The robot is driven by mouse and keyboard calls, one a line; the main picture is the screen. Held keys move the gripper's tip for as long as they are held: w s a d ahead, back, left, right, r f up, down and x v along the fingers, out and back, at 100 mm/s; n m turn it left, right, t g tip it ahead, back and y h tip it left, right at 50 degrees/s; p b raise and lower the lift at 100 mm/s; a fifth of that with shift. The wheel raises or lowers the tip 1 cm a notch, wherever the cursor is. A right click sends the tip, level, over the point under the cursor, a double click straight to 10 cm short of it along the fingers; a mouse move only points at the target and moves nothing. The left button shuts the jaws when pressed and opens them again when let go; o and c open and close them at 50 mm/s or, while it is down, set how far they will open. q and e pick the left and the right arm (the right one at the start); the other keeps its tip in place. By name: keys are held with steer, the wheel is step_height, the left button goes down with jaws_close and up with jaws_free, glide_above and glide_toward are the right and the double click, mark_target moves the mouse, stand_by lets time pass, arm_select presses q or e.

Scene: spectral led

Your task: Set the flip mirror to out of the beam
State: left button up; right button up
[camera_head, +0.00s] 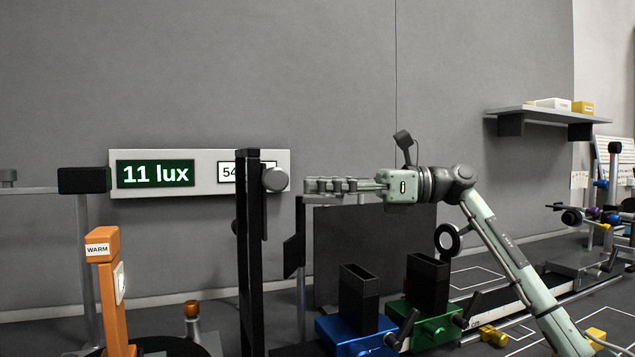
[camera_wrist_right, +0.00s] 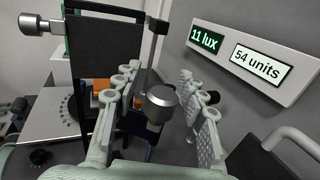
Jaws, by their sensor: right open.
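A grey round knob (camera_head: 275,179) sits on the right side of a tall dark post (camera_head: 250,265) in the head view. I cannot tell for sure which part is the flip mirror's plate. My right gripper (camera_head: 318,186) reaches in from the right at the knob's height, its fingers pointing left towards it. In the right wrist view a grey cylindrical knob (camera_wrist_right: 162,103) on a dark arm shows between the open fingers of my right gripper (camera_wrist_right: 160,80). It looks apart from both fingers; its depth is hard to judge. My left gripper is not in view.
A wall display (camera_head: 155,173) reads 11 lux, with a units panel beside it. An orange post marked WARM (camera_head: 103,250) stands at left. Blue (camera_head: 355,330) and green (camera_head: 430,325) mounts stand below my right arm. A wall shelf (camera_head: 540,113) is at right.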

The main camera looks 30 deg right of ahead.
steer(key=shift+w+a, duration=0.2)
steer(key=shift+a, duration=0.1)
jaws_close()
